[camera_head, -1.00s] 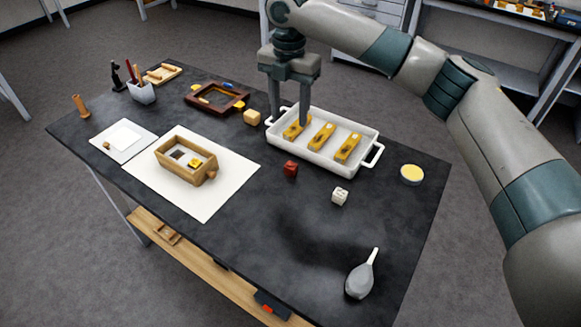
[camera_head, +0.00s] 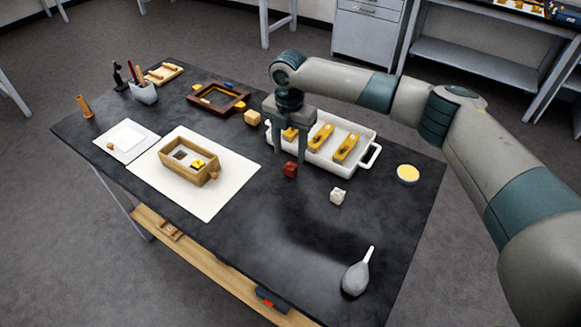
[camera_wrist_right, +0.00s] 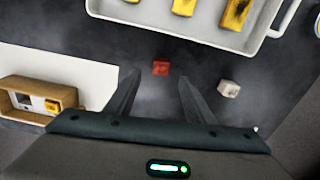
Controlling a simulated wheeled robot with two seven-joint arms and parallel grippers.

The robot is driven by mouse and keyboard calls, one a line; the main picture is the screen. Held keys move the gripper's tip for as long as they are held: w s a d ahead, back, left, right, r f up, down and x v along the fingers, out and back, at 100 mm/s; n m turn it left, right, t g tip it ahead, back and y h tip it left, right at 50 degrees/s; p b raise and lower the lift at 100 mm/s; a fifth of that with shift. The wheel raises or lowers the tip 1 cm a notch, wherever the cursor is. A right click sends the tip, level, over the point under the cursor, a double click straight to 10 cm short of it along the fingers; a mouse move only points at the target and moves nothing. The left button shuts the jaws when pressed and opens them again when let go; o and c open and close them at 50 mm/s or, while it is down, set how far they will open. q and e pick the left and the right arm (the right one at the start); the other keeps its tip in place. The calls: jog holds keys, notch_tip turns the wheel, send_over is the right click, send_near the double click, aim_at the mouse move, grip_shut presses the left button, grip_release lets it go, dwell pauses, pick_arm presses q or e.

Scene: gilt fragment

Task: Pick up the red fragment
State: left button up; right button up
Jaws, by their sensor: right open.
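The red fragment (camera_head: 290,170) is a small dark red block lying on the dark table, just in front of the white tray. In the right wrist view the red fragment (camera_wrist_right: 161,68) lies beyond the fingertips, roughly between their lines. My right gripper (camera_head: 290,158) points down, open and empty, above and close by the fragment. Its two fingers also show apart in the right wrist view (camera_wrist_right: 158,90). My left gripper does not show.
The white tray (camera_head: 368,158) with yellow pieces stands right behind the fragment. A white block (camera_head: 338,196) lies to its right. A wooden box (camera_head: 188,165) sits on white paper to the left. A grey bulb blower (camera_head: 356,278) lies at the front; table between is clear.

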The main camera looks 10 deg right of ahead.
aim_at(291, 164)
jog(key=shift+d+f+p, duration=0.15)
jog(key=shift+f+p, duration=0.55)
jog(key=shift+p, duration=0.05)
notch_tip(291, 164, down, 2)
jog(key=shift+f+p, duration=0.1)
jog(key=shift+p, duration=0.45)
jog(key=shift+f, duration=0.8)
jog(key=shift+c, duration=0.2)
jog(key=c, duration=1.1)
jog(key=shift+r, duration=0.2)
